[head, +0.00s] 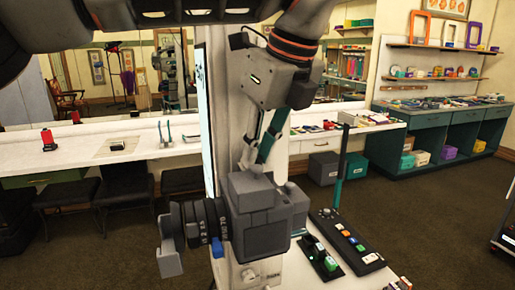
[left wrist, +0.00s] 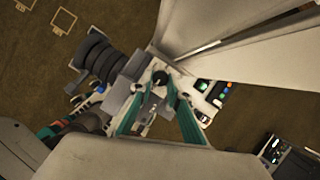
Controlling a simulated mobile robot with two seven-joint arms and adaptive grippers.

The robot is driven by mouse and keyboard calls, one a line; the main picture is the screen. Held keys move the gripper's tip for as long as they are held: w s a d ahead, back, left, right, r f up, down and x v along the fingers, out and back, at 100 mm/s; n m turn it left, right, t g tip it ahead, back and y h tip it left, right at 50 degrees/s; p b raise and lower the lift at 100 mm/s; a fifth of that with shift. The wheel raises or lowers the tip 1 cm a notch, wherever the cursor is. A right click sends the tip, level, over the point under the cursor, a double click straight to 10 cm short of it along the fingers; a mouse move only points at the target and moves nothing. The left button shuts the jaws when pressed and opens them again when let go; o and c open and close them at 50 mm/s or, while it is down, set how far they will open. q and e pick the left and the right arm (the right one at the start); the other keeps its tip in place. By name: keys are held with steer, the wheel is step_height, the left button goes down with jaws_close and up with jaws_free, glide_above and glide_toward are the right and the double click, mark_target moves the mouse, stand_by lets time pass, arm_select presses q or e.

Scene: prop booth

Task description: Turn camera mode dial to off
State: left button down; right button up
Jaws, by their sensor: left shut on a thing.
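A grey camera (head: 262,205) with a ribbed black lens (head: 203,219) pointing left stands at the middle of the head view. Its lens also shows in the left wrist view (left wrist: 98,60). My left gripper (head: 258,160) reaches down onto the camera's top, with teal pads on its fingers. In the left wrist view the fingers (left wrist: 160,85) close in from both sides around a small dark round dial (left wrist: 160,78) on the camera. The gripper is shut on it. The dial's markings are too small to read. My right gripper is in neither view.
A black button panel (head: 347,238) and a smaller switch box (head: 322,257) sit right of the camera. A pale post rises behind my gripper. A long white counter (head: 90,153) with chairs and a mirror runs behind. Brown floor is open at right.

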arm_select(q)
steer(key=shift+n, duration=0.5)
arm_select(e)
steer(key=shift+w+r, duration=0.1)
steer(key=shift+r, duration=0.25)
arm_select(q)
steer(key=c, duration=1.9)
jaws_free()
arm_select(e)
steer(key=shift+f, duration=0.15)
